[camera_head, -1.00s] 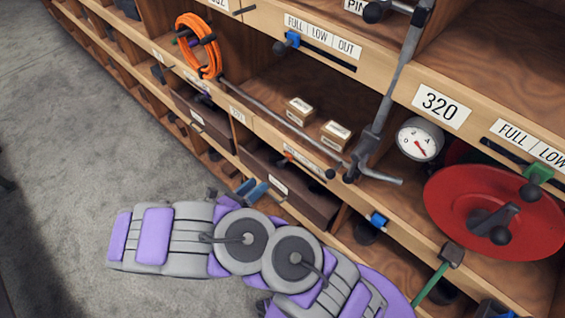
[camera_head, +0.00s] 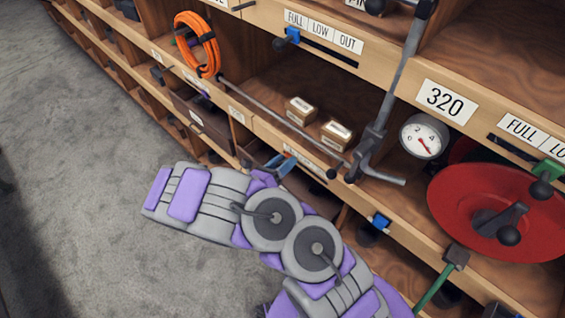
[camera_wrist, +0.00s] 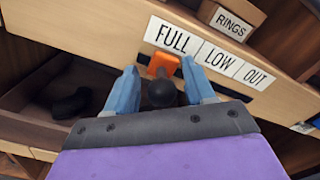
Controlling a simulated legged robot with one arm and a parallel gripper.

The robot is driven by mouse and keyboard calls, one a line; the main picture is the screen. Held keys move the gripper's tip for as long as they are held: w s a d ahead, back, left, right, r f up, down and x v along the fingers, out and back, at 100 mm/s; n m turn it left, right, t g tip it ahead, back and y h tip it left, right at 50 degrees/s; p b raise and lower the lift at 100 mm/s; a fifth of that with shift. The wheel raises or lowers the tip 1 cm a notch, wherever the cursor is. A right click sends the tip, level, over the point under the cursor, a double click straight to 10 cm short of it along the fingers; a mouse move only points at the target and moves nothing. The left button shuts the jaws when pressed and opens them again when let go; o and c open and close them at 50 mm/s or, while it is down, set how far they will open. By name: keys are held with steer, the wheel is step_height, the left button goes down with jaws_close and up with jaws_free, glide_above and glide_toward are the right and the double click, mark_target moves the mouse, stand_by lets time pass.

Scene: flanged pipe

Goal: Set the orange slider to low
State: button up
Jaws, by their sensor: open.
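The orange slider (camera_wrist: 163,64) sits on a shelf edge in the wrist view, below the FULL end of a FULL/LOW/OUT label (camera_wrist: 211,52). Its dark round knob (camera_wrist: 161,93) points toward me. My gripper (camera_wrist: 160,82) is open, with one blue finger on each side of the slider and knob. I cannot tell whether either finger touches it. In the head view my gripper (camera_head: 281,166) is at the shelf edge, and its blue fingers and my arm hide the orange slider there.
A dark open drawer (camera_wrist: 30,95) with a black object lies left in the wrist view. A box marked RINGS (camera_wrist: 230,20) sits above. In the head view, a grey rod (camera_head: 400,80), a gauge (camera_head: 424,137) and a red disc (camera_head: 495,210) stand to the right.

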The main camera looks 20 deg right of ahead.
steer(key=shift+c, duration=0.4)
jaws_close()
